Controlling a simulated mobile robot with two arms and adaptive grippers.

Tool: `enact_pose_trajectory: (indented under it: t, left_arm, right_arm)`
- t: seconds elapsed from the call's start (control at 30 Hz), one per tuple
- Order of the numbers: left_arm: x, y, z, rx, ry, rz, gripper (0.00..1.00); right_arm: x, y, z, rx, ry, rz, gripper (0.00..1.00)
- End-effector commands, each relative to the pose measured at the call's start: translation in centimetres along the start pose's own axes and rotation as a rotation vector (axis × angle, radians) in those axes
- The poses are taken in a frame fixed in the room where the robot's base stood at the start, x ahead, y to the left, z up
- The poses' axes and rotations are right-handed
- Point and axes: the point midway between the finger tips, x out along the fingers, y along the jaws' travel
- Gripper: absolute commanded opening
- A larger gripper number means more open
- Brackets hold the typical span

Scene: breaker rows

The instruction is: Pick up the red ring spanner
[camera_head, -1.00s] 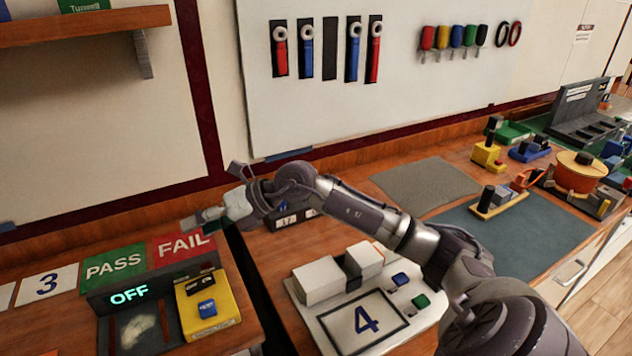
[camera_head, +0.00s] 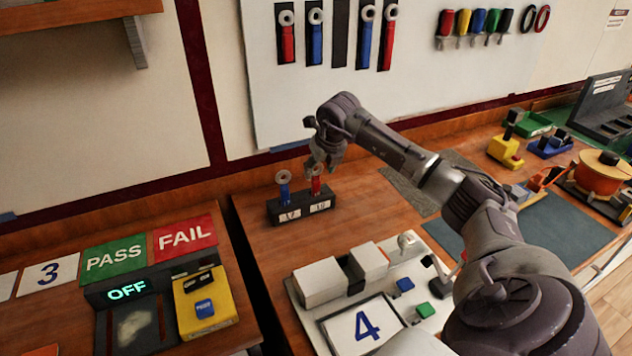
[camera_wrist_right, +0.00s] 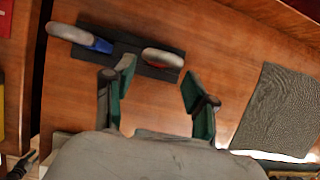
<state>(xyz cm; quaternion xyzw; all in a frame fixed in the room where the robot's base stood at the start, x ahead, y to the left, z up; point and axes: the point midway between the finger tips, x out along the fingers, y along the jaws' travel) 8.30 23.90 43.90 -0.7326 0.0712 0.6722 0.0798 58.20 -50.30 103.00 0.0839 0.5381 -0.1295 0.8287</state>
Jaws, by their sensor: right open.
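A red ring spanner (camera_head: 316,184) stands upright in the right slot of a small black holder (camera_head: 300,207) on the bench. A blue ring spanner (camera_head: 284,188) stands in the left slot. My right gripper (camera_head: 325,160) is just above and beside the red spanner's ring, with its fingers apart. In the right wrist view, the red spanner's ring (camera_wrist_right: 162,58) lies ahead of the open fingers, in line with the gap between them (camera_wrist_right: 158,92). I cannot see contact. The blue spanner (camera_wrist_right: 85,40) is left of it. My left gripper is not in view.
More red and blue spanners (camera_head: 364,40) hang on the wall board. A white fixture (camera_head: 325,282) with blocks and a "4" card stands in front of the holder. A grey mat (camera_head: 410,192) lies to the right. Bare bench surrounds the holder.

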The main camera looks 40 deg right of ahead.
Motion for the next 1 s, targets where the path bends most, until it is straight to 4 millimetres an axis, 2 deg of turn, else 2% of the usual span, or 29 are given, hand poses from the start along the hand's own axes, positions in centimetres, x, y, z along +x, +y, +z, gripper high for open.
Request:
enact_pose_trajectory:
  t: [0.17,0.43,0.57,0.73,0.77,1.0]
  left_arm:
    - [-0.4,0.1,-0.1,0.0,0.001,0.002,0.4]
    - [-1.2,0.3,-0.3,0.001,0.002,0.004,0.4]
    - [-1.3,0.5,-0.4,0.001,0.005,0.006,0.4]
    - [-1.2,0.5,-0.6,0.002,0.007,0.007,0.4]
    - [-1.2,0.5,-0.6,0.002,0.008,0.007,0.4]
    - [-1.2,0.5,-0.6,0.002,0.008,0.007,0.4]
  right_arm:
    - [1.3,0.1,0.0,0.0,0.003,0.002,0.56]
    - [5.2,0.1,0.0,0.001,0.001,0.002,0.56]
    - [6.0,0.1,0.0,-0.002,0.0,0.002,0.56]
    - [6.0,0.1,0.0,-0.002,-0.001,0.002,0.56]
    - [6.0,0.1,0.0,-0.002,-0.001,0.002,0.55]
    - [6.0,0.1,0.0,-0.002,-0.001,0.002,0.15]
